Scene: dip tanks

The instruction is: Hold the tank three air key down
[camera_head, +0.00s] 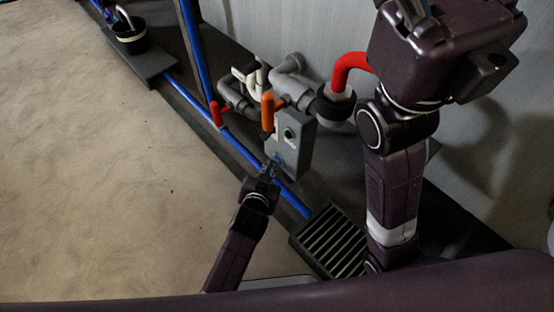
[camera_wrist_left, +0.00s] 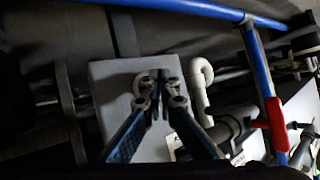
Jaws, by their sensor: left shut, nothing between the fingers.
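A grey control box (camera_head: 300,148) is mounted at the pipework in the middle of the head view. A small blue-marked spot (camera_head: 279,156), which looks like the air key, is low on its face. My left gripper (camera_head: 272,165) is shut and empty, its tips at or very near that spot. In the left wrist view its two fingers (camera_wrist_left: 160,88) meet in front of the pale box (camera_wrist_left: 108,75) and hide what lies behind the tips. I cannot tell whether the key is pressed. My right arm stands at the right; its gripper end (camera_head: 416,9) is cut off at the top.
An orange handle (camera_head: 268,112), a red handle (camera_head: 217,113) and a red bent pipe (camera_head: 349,70) are close to the box. A blue rail (camera_head: 240,147) runs along the floor edge. A slatted grate (camera_head: 333,243) is at the lower right. The floor at left is clear.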

